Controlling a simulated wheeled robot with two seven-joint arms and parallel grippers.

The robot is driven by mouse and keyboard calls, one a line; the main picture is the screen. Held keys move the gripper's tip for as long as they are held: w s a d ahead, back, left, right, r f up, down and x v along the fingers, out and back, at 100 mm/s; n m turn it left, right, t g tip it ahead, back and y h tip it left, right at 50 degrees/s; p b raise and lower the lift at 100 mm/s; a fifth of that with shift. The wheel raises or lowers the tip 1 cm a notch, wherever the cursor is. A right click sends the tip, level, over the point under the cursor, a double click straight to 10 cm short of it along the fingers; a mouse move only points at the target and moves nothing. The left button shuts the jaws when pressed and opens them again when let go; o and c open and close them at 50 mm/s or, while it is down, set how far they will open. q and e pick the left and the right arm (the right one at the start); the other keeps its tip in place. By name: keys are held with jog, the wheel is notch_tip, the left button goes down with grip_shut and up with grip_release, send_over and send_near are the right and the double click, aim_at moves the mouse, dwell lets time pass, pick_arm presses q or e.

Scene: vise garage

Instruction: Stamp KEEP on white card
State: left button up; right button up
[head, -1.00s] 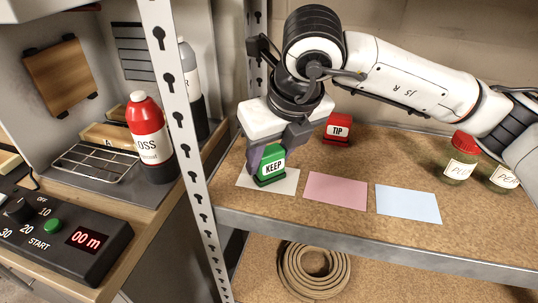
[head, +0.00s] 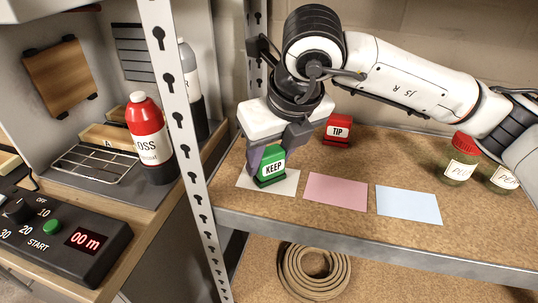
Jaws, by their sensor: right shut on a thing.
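The white card (head: 286,187) lies flat on the shelf board near its front left. The green KEEP stamp (head: 272,168) stands upright over the white card and appears to rest on it. My right gripper (head: 267,158) is shut on the stamp from above and behind. The stamp and gripper cover the middle of the card, so any mark under them is hidden. My left gripper is not in view.
A red TIP stamp (head: 338,130) stands behind the cards. A pink card (head: 336,190) and a blue card (head: 408,205) lie to the right. Red-lidded jars (head: 461,162) stand at the far right. A perforated metal post (head: 182,125) rises left of the white card.

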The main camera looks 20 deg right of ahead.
jog(key=shift+r+p, duration=1.5)
jog(key=shift+r, duration=1.95)
